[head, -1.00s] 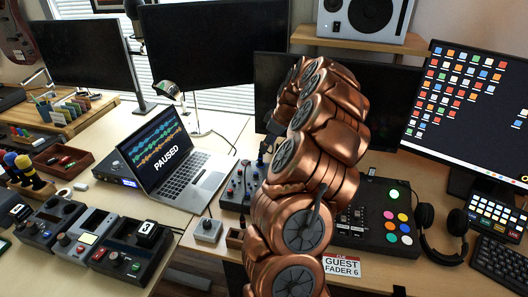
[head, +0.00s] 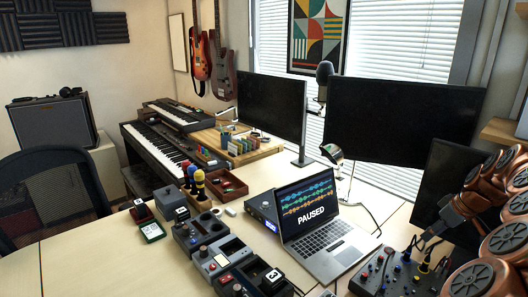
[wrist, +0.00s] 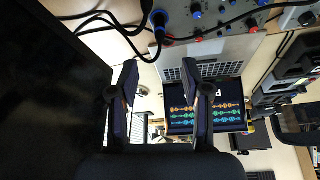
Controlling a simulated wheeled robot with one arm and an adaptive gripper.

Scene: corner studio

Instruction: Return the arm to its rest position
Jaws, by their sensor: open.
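My copper-coloured arm (head: 490,215) fills the right edge of the head view, bent up in front of a dark monitor and beside the patch module. My gripper (wrist: 165,80) shows in the wrist view, with its two dark fingers apart and nothing held between them. Most of the arm's lower links are cut off by the frame in the head view.
The laptop (head: 325,243) reads PAUSED. A knobbed module with cables (head: 385,275) lies close to the arm and also shows in the wrist view (wrist: 210,14). Monitors (head: 405,115) stand behind. Several desk devices (head: 215,255) sit front centre. The left desk (head: 95,262) is clear.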

